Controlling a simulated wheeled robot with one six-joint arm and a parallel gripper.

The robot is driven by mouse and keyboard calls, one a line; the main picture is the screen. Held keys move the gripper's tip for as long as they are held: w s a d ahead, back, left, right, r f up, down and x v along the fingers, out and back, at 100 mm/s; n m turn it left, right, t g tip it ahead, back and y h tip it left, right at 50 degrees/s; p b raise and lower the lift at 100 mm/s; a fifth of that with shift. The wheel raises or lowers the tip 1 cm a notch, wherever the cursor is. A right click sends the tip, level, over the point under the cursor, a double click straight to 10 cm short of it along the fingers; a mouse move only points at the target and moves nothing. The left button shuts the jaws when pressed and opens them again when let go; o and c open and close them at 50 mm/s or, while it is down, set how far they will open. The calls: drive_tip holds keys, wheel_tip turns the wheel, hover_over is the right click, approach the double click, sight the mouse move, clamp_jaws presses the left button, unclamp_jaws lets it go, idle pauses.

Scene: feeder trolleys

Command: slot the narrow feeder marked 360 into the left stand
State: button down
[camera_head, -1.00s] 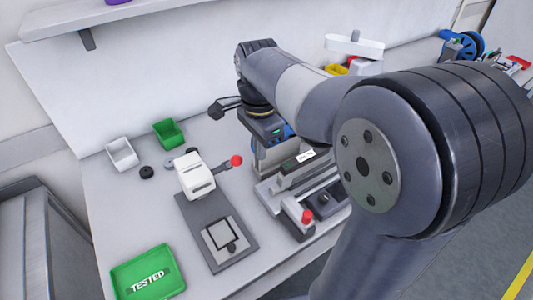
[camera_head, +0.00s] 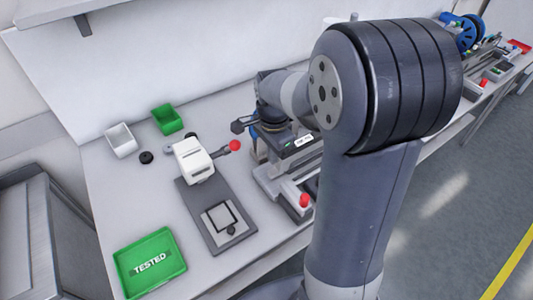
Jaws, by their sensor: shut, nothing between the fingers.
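My gripper (camera_head: 284,143) hangs below my wrist at the middle of the table. Its body shows, but its fingertips are hidden, and I see nothing held in it. Just below it is a grey stand (camera_head: 272,187) with a red knob (camera_head: 304,200) at its front, partly covered by my arm. A small white label (camera_head: 304,140) shows beside my gripper, too small to read. I cannot make out the marking 360 or tell which feeder is the narrow one.
A white press with a red ball lever (camera_head: 234,146) stands on a dark plate (camera_head: 198,205) to the left. A green TESTED tray (camera_head: 176,273), a white bin (camera_head: 121,141) and a green bin (camera_head: 167,119) are nearby. Blue reels (camera_head: 467,32) and more equipment stand at far right.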

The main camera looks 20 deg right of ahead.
drive_tip(key=shift+d, duration=0.1)
drive_tip(key=shift+w+d, duration=0.35)
drive_tip(key=shift+d, duration=0.45)
drive_tip(key=shift+r, duration=0.1)
